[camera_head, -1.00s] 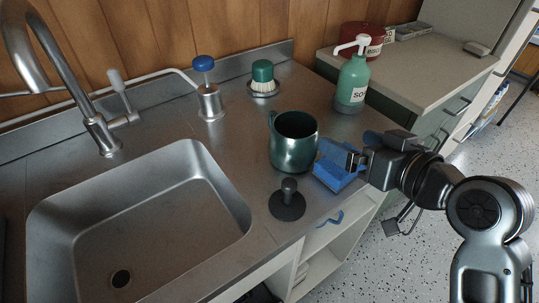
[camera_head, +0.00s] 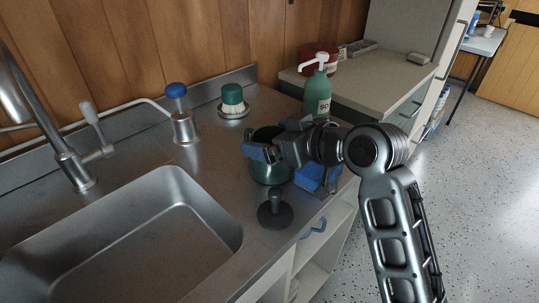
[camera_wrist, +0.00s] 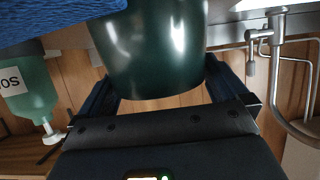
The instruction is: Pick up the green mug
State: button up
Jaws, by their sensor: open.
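The green mug (camera_head: 268,174) stands upright on the steel counter right of the sink, partly hidden in the head view by my gripper (camera_head: 258,152). My gripper reaches across the mug from the right, with a blue fingertip in front of its upper part. In the wrist view the mug (camera_wrist: 155,45) fills the upper middle, between the two spread dark fingers of my gripper (camera_wrist: 163,88). The jaws are open, one finger on each side of the mug. Whether either finger touches it I cannot tell. The mug's handle is hidden.
A blue object (camera_head: 312,178) lies close right of the mug. A dark plug with a knob (camera_head: 275,211) sits in front. A green soap bottle (camera_head: 317,95) and a green-topped brush (camera_head: 232,97) stand behind. The sink (camera_head: 130,235) is left.

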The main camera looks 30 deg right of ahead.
jog(key=shift+w+a+f, duration=0.1)
jog(key=shift+w+f, duration=0.1)
jog(key=shift+w, duration=0.15)
